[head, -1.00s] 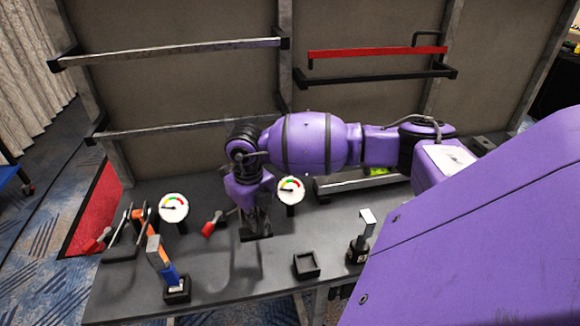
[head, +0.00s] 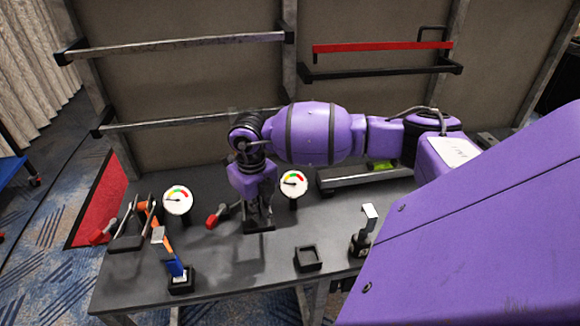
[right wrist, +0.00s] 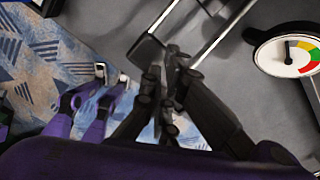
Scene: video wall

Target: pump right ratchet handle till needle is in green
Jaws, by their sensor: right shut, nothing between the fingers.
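The right gauge (head: 293,183) is round and white with coloured zones. Its needle points left, on the plain white part. It also shows in the right wrist view (right wrist: 288,57), where the needle is clear of the green. The right ratchet's red handle (head: 217,216) leans out to the left of my right gripper (head: 257,218). That gripper reaches down over the ratchet's dark base and hides much of it. In the right wrist view my fingers (right wrist: 165,62) are together and empty, close to the metal ratchet frame. I cannot tell whether they touch it.
The left gauge (head: 177,200) and left ratchet's red handle (head: 103,232) stand at left. An orange and blue tool (head: 174,262) stands in a black holder in front. A small black tray (head: 308,258) and a white-topped device (head: 367,222) are at right. The front middle bench is clear.

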